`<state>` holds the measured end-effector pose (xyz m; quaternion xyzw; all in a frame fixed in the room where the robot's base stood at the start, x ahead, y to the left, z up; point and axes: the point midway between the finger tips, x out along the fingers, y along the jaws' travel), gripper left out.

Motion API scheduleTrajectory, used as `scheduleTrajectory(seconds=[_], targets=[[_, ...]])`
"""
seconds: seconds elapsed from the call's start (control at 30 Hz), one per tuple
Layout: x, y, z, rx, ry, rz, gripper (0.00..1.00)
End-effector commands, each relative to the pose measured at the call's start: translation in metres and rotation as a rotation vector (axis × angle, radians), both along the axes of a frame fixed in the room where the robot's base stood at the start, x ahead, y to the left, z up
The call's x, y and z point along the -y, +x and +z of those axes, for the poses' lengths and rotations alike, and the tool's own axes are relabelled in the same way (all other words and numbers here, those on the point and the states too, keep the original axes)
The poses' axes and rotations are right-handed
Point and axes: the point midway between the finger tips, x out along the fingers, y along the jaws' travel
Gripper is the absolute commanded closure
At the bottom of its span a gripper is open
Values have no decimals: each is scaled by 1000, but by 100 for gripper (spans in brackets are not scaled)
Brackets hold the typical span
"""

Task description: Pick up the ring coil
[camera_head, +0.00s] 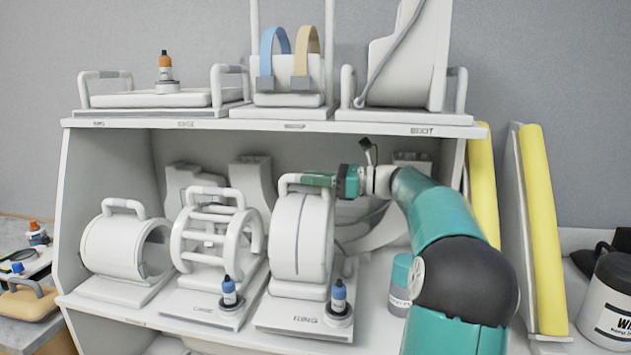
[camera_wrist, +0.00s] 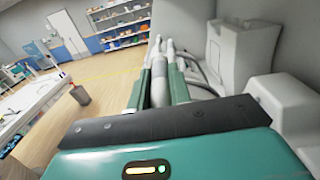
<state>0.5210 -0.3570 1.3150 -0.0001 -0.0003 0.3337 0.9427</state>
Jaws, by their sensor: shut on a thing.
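The ring coil (camera_head: 298,240) is a thick white ring with a handle on top. It stands upright at its base plate (camera_head: 300,318) on the lower shelf, right of two other coils. I cannot tell whether it touches the base. My gripper (camera_head: 312,180) reaches in from the right with its green fingers at the handle. In the wrist view, my gripper (camera_wrist: 158,85) is shut on the white handle (camera_wrist: 160,68), with a finger on each side. The ring's body is mostly hidden in the wrist view.
A white cylindrical coil (camera_head: 118,246) and an open cage coil (camera_head: 205,240) stand to the left. Blue-capped bottles (camera_head: 338,298) (camera_head: 229,292) stand in front. A teal jar (camera_head: 400,285) is close on the right. The upper shelf (camera_head: 270,124) hangs just above my gripper.

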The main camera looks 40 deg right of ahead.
Motion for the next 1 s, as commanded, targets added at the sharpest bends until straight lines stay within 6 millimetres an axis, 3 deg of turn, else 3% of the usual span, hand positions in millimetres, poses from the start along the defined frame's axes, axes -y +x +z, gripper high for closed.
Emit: scheduleTrajectory(seconds=[0.27,0.7,1.0], targets=[[-31,-23,3,2,-2,-1,100],[-100,-76,2,3,-3,-1,100],[-126,-97,2,3,-2,-1,100]])
